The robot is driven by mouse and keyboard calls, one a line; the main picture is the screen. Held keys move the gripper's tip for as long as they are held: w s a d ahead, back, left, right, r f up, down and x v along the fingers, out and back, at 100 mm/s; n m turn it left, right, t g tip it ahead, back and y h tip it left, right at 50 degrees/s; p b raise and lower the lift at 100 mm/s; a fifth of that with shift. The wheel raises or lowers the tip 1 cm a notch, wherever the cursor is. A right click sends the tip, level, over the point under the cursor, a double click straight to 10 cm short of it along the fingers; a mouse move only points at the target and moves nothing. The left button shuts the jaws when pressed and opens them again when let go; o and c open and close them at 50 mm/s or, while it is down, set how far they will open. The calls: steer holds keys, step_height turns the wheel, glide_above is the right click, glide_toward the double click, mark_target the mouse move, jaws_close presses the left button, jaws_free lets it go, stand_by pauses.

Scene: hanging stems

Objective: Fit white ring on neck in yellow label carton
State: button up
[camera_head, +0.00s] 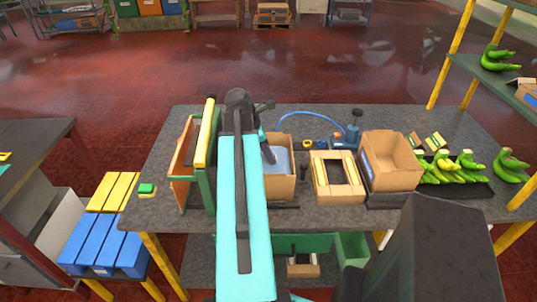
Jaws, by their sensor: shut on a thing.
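An open brown carton (282,190) stands on the grey table just right of my teal arm. A pale blue liner (282,160) shows inside it. My gripper (269,154) points down into this carton at its left side, against the liner. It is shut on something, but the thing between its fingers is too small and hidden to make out. I cannot pick out the white ring or the neck. No yellow label shows on the carton faces in view, and my arm covers part of this carton's left side.
A blue hose (312,115) arches from near the carton to a blue device (352,135). A green frame with a yellow roller (206,135) stands close left.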

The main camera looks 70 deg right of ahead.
steer(key=shift+f, duration=0.6)
stand_by(1.1)
steer(key=o, duration=1.7)
steer(key=shift+r+p, duration=1.25)
steer(key=shift+r, duration=0.35)
steer(key=shift+r+p, duration=2.05)
steer(key=shift+r, duration=2.15)
